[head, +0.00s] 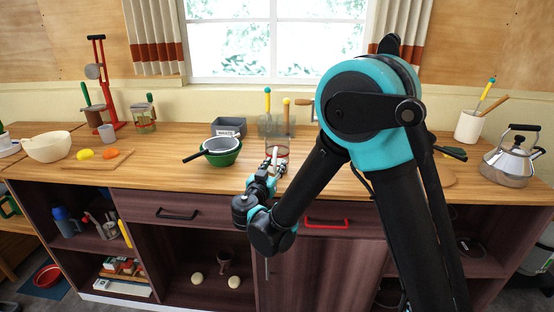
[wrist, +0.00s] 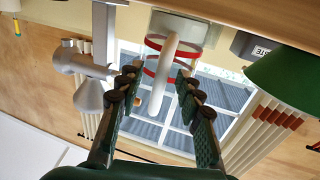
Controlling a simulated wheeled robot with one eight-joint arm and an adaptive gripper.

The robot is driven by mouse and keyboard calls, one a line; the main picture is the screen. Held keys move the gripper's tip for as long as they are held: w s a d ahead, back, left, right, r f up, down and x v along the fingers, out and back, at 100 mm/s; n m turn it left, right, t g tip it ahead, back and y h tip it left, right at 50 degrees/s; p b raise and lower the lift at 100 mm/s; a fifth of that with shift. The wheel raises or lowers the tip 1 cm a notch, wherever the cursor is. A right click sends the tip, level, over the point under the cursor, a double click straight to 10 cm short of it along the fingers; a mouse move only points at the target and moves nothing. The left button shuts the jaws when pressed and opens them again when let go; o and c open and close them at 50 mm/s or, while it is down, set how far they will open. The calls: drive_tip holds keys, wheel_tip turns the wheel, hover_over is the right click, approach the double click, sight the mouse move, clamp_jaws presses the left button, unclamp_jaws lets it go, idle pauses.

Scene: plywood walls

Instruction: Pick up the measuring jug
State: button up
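The measuring jug (head: 277,149) is clear with red bands and stands on the wooden counter, partly hidden by my arm and gripper in the head view. In the wrist view, which looks upside down, the jug's pale curved handle (wrist: 163,74) points toward me. My gripper (wrist: 158,80) is open, with one dark finger on each side of the handle. Gaps show between the handle and both fingers. In the head view my gripper (head: 271,166) is at the front of the jug, low over the counter; its fingertips are small there.
A green bowl with a sieve (head: 221,150) stands left of the jug, and a grey box (head: 229,127) is behind. A silver grinder-like device (wrist: 92,60) is close by in the wrist view. A kettle (head: 511,160) stands far right.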

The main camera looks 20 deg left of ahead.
drive_tip(key=shift+w, duration=0.3)
clamp_jaws()
idle(0.3)
